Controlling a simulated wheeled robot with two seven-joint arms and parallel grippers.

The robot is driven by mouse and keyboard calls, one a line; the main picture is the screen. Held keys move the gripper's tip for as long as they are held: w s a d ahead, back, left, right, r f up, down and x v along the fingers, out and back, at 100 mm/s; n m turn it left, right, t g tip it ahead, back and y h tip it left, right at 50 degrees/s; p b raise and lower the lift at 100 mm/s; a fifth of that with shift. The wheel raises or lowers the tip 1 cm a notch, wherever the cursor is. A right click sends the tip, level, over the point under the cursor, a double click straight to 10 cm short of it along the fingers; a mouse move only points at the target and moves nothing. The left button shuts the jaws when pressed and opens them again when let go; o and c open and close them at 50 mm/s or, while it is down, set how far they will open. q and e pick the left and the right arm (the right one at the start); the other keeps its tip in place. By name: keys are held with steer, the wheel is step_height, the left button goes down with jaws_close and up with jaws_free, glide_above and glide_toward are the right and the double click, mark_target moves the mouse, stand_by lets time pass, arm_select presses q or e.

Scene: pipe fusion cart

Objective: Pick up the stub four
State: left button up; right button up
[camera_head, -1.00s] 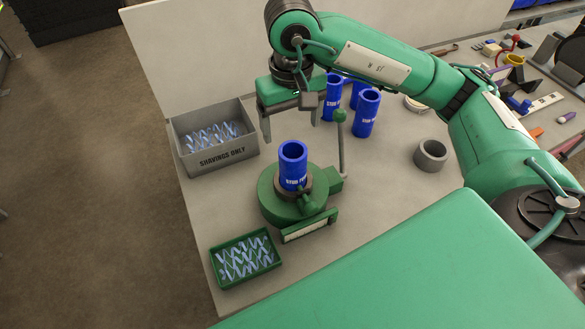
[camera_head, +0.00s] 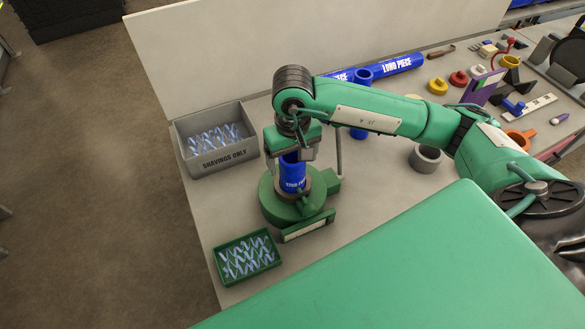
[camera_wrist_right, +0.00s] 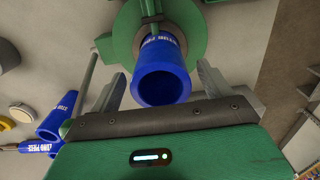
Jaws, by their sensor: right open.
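A blue stub (camera_head: 292,175) with white lettering stands upright in the round green holder (camera_head: 272,207). The lettering on it is too small to read for certain. My right gripper (camera_head: 291,158) is right above it, pointing down. In the right wrist view, the stub's open end (camera_wrist_right: 163,84) lies between the two spread fingers of my right gripper (camera_wrist_right: 160,86), with a gap on each side. The right gripper is open and holds nothing. My left gripper is not in view.
A grey shavings bin (camera_head: 215,160) stands left of the holder, and a green tray of shavings (camera_head: 246,257) in front. A grey ring (camera_head: 425,158) and a blue long piece (camera_head: 398,66) lie to the right.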

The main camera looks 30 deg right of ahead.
steer(key=shift+f, duration=0.85)
steer(key=c, duration=1.2)
steer(key=shift+r, duration=0.15)
